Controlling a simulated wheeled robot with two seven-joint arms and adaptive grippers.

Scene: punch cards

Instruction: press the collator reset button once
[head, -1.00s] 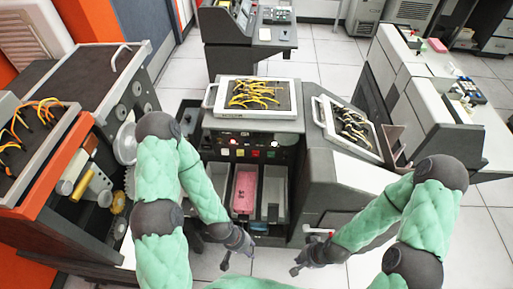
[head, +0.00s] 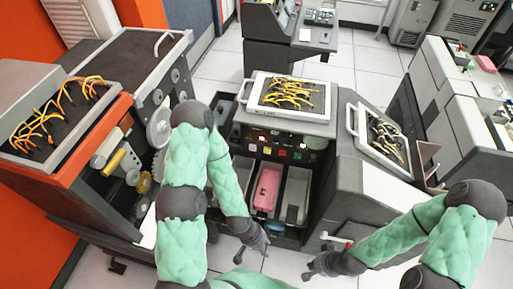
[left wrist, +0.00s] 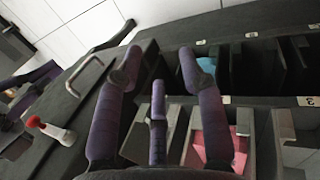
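The collator stands in the middle of the head view, with a dark front panel (head: 282,147). On the panel are small lit buttons, among them a red button (head: 266,150), a yellow one (head: 282,153) and a green one (head: 298,155). Their labels are too small to read, so I cannot tell which is reset. My left gripper (head: 260,246) is open and empty, below the panel and in front of the card bins; its spread fingers also show in the left wrist view (left wrist: 158,75). My right gripper (head: 312,266) appears open and empty, low and right of the left one.
Below the panel are bins, one with a pink card stack (head: 266,190). A white-framed plugboard with yellow wires (head: 290,95) lies on top. An orange-edged machine (head: 95,135) stands left. A red-tipped lever (left wrist: 48,129) and a metal handle (left wrist: 86,76) show in the left wrist view.

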